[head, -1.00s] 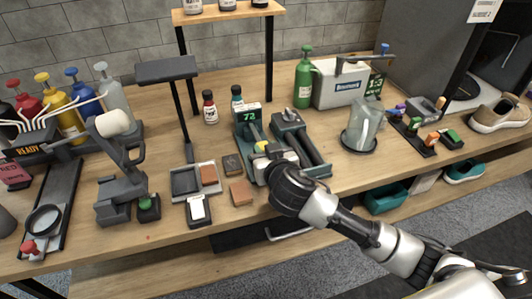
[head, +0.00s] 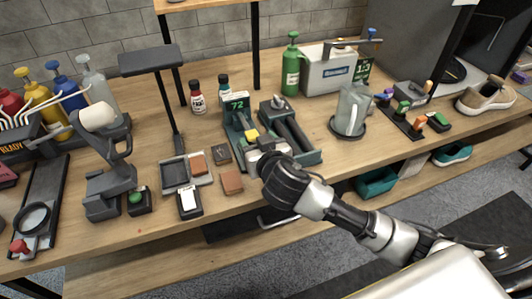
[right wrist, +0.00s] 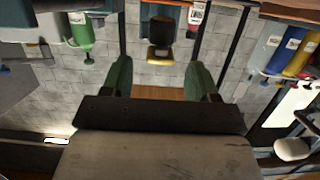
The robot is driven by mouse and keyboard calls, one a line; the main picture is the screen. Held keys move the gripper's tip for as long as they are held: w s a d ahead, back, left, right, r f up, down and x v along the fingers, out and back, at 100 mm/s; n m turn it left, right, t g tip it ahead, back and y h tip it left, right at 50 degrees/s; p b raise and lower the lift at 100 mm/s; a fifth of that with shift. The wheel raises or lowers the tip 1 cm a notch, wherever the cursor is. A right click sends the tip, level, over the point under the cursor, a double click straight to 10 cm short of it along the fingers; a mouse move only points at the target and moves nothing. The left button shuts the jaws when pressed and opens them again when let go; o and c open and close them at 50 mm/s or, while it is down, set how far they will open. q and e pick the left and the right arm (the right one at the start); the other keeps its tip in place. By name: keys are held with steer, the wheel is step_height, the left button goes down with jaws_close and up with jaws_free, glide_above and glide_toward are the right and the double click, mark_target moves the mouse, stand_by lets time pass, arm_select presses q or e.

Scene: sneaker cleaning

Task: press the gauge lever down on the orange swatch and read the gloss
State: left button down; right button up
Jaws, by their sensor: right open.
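The gloss gauge (head: 236,122) stands in mid-bench with its screen showing 72. A yellow part (head: 251,135), perhaps its lever, sits at its near end. Orange-brown swatches show: one (head: 198,162) in a grey tray (head: 172,175), another (head: 232,182) loose on the bench. I cannot tell which is the task's swatch, or whether one lies under the gauge. My right gripper (head: 266,150) is at the gauge's near end, hiding part of it. In the right wrist view its green fingers (right wrist: 163,80) are apart and empty, with a yellow-and-black part (right wrist: 160,50) beyond them; contact cannot be told.
A dark holder with a grey-handled tool (head: 290,130) stands close right of the gauge. A dark swatch (head: 221,153) and a black-and-white block (head: 189,202) lie to its left. A glass jug (head: 351,110) stands right. Bare wood shows along the front edge.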

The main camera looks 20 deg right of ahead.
steer(key=v, duration=0.9)
steer(key=shift+w, duration=0.1)
